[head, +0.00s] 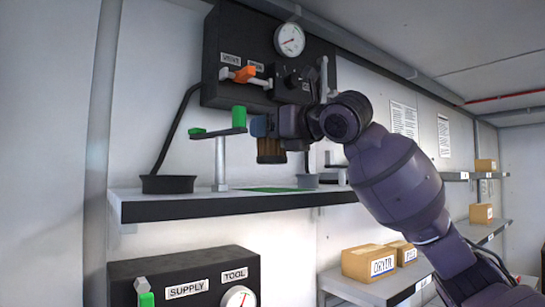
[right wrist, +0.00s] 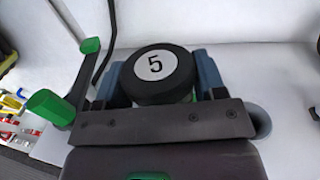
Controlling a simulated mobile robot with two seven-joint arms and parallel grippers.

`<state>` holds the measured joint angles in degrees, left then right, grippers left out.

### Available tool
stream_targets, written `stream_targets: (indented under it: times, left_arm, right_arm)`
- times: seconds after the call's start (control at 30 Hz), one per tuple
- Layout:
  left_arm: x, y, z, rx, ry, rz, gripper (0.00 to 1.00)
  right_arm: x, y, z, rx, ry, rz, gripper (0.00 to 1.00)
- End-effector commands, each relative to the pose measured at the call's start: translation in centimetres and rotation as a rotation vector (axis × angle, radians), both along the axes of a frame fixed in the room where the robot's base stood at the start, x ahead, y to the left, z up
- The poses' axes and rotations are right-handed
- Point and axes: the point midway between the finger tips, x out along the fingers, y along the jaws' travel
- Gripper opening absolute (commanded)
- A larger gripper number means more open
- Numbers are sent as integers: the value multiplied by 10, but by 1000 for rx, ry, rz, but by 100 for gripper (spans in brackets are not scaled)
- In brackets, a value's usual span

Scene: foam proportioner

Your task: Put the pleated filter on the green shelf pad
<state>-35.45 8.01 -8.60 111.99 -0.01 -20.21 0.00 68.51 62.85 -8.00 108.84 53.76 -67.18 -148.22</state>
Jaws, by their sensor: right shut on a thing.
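The pleated filter (head: 271,150) has a brown pleated body and hangs upright from my right gripper (head: 262,127), which is shut on it. In the right wrist view its black round cap (right wrist: 180,88), marked 5, sits between the two blue-grey fingers of my right gripper (right wrist: 157,78). The green shelf pad (head: 272,190) lies flat on the upper shelf (head: 215,207), below the filter with a visible gap in the head view. The gripper hides part of the filter's top in the head view. My left gripper is not in view.
A post with a green-handled lever (head: 220,140) stands left of the filter. A black cup with a hose (head: 168,184) is at the shelf's left. A panel with a gauge (head: 289,40) and orange handle (head: 244,74) is above. Cardboard boxes (head: 369,262) sit on a lower shelf.

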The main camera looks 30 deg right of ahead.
Motion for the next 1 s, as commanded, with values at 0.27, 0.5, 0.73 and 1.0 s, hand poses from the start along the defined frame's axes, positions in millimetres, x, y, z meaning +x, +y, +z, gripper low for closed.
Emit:
stream_targets:
  times: [0.27,0.5,0.73,1.0]
  left_arm:
    - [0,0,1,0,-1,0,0]
    - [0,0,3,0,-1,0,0]
    - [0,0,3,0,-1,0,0]
    - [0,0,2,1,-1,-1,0]
  right_arm:
    - [0,1,-21,1,1,2,38]
    - [0,0,-44,2,1,1,38]
    - [0,0,-47,2,-2,1,38]
    - [0,0,-50,0,-1,1,67]
